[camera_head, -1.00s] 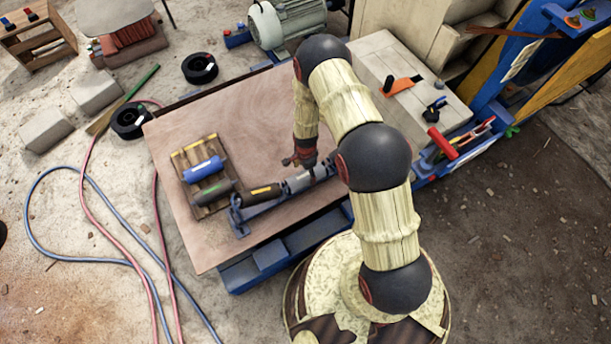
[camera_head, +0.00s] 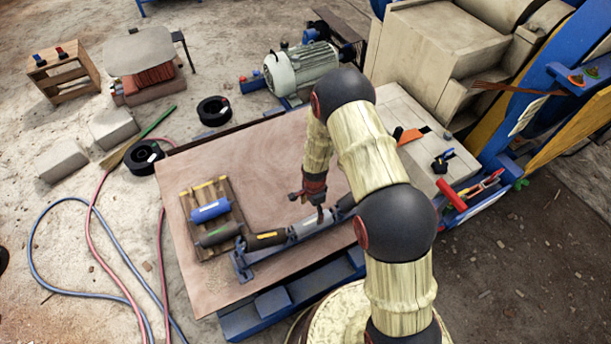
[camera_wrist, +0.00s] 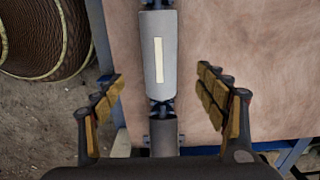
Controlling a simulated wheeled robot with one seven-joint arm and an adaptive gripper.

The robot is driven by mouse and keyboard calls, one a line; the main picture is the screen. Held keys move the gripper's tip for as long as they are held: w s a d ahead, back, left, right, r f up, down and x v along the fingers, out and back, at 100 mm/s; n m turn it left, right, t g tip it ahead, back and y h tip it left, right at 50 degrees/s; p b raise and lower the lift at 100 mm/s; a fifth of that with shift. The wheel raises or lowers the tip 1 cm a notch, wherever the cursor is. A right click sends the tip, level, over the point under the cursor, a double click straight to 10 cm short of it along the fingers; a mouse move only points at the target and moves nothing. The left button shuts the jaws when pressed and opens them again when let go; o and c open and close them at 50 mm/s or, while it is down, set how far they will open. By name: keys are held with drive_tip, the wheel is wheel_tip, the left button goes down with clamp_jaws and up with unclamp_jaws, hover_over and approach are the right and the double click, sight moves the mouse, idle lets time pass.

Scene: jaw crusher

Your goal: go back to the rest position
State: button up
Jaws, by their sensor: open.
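My gripper (camera_head: 309,207) is above the table (camera_head: 275,165), near the blue rail (camera_head: 243,265) that holds a row of cylinders. In the wrist view my gripper (camera_wrist: 168,100) is open, its padded fingers wide apart on either side of the row and touching nothing. Below and between them is a grey cylinder (camera_wrist: 158,80) with a pale stripe; a darker cylinder (camera_wrist: 164,135) follows it in line. In the head view the row shows a black cylinder with a yellow mark (camera_head: 265,240) and the grey cylinder (camera_head: 308,227). Part of the row is hidden behind my arm.
A wooden rack (camera_head: 205,192) on the table holds a blue roller (camera_head: 211,210) and a dark green-marked roller (camera_head: 219,235). A motor (camera_head: 300,68) stands behind the table. Hoses (camera_head: 92,225) lie on the floor at left.

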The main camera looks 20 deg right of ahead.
drive_tip(key=shift+s+n, duration=0.5)
drive_tip(key=shift+n, duration=0.4)
drive_tip(key=s+r+n+g, duration=0.3)
drive_tip(key=s+r+n, duration=0.15)
drive_tip(key=s, duration=0.35)
drive_tip(key=s+r+n+t, duration=0.3)
drive_tip(key=s+r, duration=0.1)
drive_tip(key=r, duration=1.3)
drive_tip(key=s+r+n+t+p, duration=0.1)
drive_tip(key=s+r, duration=0.4)
drive_tip(key=r, duration=1.2)
drive_tip(key=s+r+n+t+p, duration=0.1)
drive_tip(key=s+r+n+t, duration=0.3)
drive_tip(key=r, duration=1.3)
drive_tip(key=shift+s+r+n+t, duration=0.3)
drive_tip(key=shift+s+n, duration=0.45)
